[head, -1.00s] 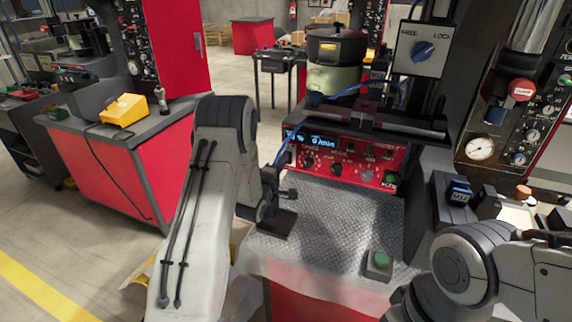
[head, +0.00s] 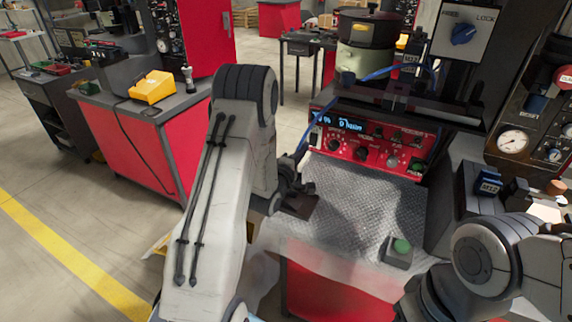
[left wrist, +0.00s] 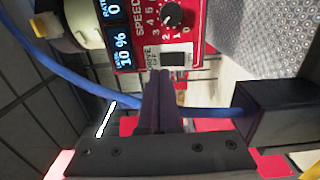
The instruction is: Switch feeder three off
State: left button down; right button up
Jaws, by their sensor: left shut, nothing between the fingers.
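The red control panel (head: 372,150) sits below the feeder, a dark bowl on a pale green base (head: 362,60). In the left wrist view the panel (left wrist: 196,38) appears on its side, with lit displays (left wrist: 121,45), a speed knob (left wrist: 172,14) and a black drive switch (left wrist: 176,59) beside an "OFF" label. My left gripper (head: 306,188) is left of the panel. In the left wrist view its fingers (left wrist: 160,74) are shut and empty, with their tips close to the switch; I cannot tell whether they touch it. My right arm is at lower right, its gripper out of view.
A metal tread plate (head: 350,215) lies before the panel, with a green button box (head: 398,251) on it. A blue cable (left wrist: 65,70) runs behind my left fingers. A lever box marked LOCK (head: 463,32) stands above right. A yellow device (head: 152,86) sits on the left bench.

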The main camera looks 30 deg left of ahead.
pick_arm(q)
jog(key=s+b, duration=0.1)
jog(key=s, duration=0.6)
jog(key=shift+s+a, duration=0.25)
jog(key=shift+s, duration=0.1)
